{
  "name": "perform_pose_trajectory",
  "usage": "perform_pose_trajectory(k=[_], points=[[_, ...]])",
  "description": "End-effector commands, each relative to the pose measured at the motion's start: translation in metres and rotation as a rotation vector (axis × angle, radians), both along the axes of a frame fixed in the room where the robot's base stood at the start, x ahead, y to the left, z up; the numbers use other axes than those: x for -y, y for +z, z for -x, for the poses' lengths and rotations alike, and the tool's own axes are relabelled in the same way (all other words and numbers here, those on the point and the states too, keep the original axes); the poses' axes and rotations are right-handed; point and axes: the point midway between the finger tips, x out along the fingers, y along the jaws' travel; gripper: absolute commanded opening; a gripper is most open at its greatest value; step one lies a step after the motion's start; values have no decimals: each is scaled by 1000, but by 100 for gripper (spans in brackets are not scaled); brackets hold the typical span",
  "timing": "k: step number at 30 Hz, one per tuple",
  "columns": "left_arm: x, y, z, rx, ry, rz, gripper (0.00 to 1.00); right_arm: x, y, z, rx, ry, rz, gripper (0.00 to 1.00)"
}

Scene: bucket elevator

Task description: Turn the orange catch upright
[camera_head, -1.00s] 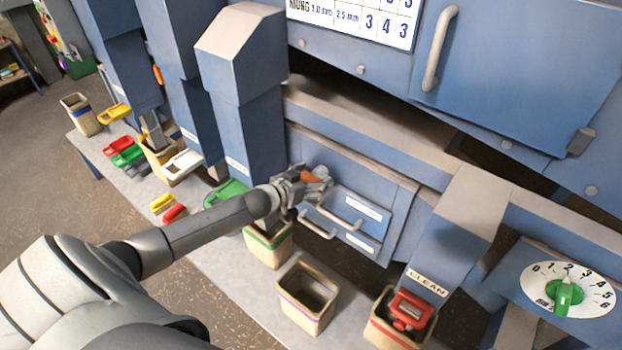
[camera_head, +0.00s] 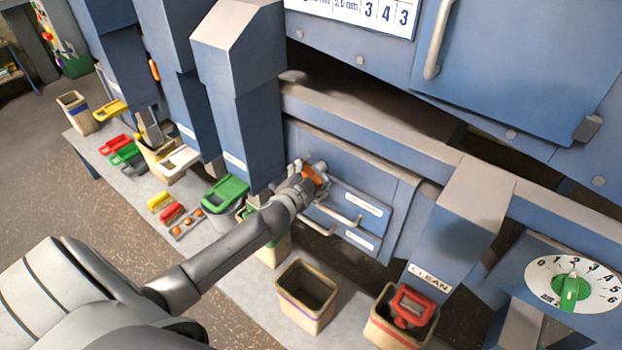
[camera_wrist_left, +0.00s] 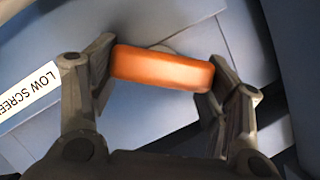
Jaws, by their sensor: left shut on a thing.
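The orange catch (camera_head: 312,178) is on the blue front panel, just above the upper drawer handle. In the head view it is small, partly hidden by the fingers, and looks slanted. My left gripper (camera_head: 315,171) is at the catch and shut on it. In the left wrist view the catch (camera_wrist_left: 162,69) is an orange bar lying crosswise between the two dark fingers of the gripper (camera_wrist_left: 160,75), with an end at each finger. A pale round part shows just behind it. My right gripper is not in view.
Two drawer handles (camera_head: 338,214) sit close below the gripper. A blue chute (camera_head: 238,125) stands to its left. Below are an open bin (camera_head: 292,310) and a bin with a red clip (camera_head: 372,332). A green dial (camera_head: 572,289) is at right.

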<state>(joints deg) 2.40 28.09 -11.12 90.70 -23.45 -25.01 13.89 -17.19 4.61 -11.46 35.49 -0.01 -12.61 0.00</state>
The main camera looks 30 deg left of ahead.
Motion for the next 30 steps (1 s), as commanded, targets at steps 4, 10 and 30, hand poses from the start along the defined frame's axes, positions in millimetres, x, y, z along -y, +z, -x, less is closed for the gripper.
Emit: perform_pose_trajectory(k=[4, 10, 30], points=[[2, -7, 0, 12, 0, -138, 47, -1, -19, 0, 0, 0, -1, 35], [3, -10, 0, 27, 0, -328, 47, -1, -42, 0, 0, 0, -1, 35], [5, -12, 0, 65, -2, -830, 47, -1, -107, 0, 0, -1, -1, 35]])
